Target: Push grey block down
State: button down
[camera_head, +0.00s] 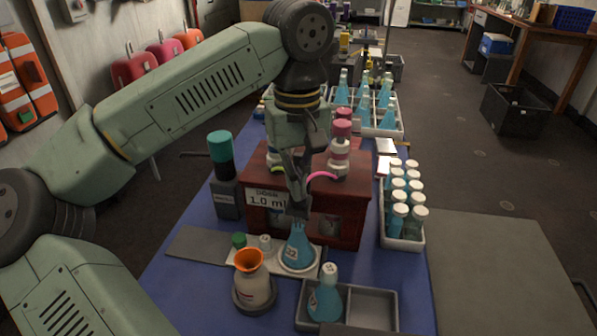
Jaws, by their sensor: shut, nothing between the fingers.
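My gripper (297,186) is shut and points down in front of the red-brown dosing box (262,219), whose sign reads "1.0 ml". A small dark grey block (298,209) shows right below my fingertips, at the box's front. The fingertips seem to touch or nearly touch its top; I cannot tell which. A flask of blue liquid (297,248) stands upright under the block on a pale round spot. My fingers and wrist hide part of the box top and of the block's upper side.
An orange-rimmed flask (252,283) stands at front left. A grey tray (372,308) holds another blue flask (325,297). A white rack of capped bottles (403,243) is at right. A teal-capped bottle (221,157) is left of the box.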

jog(key=shift+r+p, duration=2.85)
jog(key=shift+r, duration=0.25)
